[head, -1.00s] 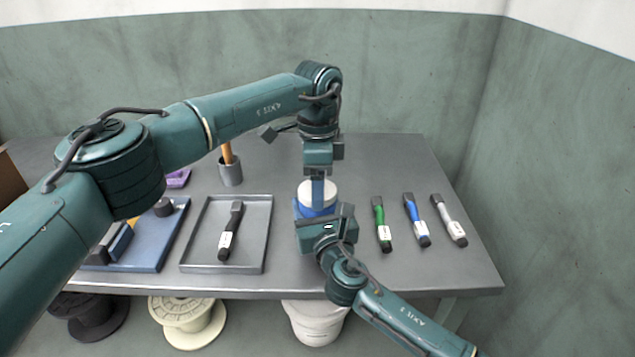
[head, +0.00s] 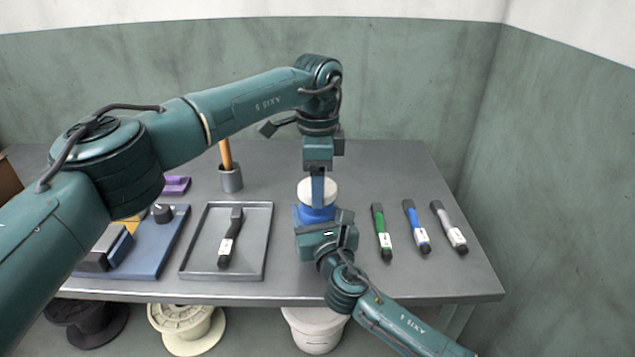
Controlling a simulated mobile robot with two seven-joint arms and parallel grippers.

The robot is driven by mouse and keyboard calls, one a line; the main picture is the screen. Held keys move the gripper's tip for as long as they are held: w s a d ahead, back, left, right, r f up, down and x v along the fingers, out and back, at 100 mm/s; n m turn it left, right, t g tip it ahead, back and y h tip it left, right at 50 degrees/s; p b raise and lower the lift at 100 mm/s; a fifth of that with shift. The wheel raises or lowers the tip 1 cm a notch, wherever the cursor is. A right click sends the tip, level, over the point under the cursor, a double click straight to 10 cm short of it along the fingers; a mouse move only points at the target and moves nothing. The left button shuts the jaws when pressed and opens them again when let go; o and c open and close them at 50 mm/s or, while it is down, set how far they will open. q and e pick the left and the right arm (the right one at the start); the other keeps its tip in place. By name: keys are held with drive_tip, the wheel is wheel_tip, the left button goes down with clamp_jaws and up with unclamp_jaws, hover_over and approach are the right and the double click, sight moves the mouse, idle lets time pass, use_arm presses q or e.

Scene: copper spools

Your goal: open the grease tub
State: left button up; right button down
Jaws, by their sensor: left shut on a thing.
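The grease tub (head: 314,214) stands near the middle of the table, with a blue body and a white lid (head: 305,190). My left gripper (head: 318,198) points straight down over the tub and is shut on the white lid. My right gripper (head: 312,222) is low at the tub's near side, against or around the blue body. Its fingers are mostly hidden, so I cannot tell whether they grip. The lower tub is hidden behind my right gripper.
A grey tray (head: 262,240) holding a black marker (head: 231,238) lies left of the tub. Green (head: 379,222), blue (head: 413,218) and grey (head: 446,222) markers lie right. A cup (head: 231,180) stands behind the tray; a blue board (head: 165,246) lies farther left.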

use_arm(q)
drive_tip(key=shift+r, duration=2)
use_arm(e)
drive_tip(key=shift+c, duration=1.8)
unclamp_jaws()
use_arm(q)
drive_tip(key=shift+r+p, duration=0.85)
use_arm(e)
drive_tip(key=v, duration=1.2)
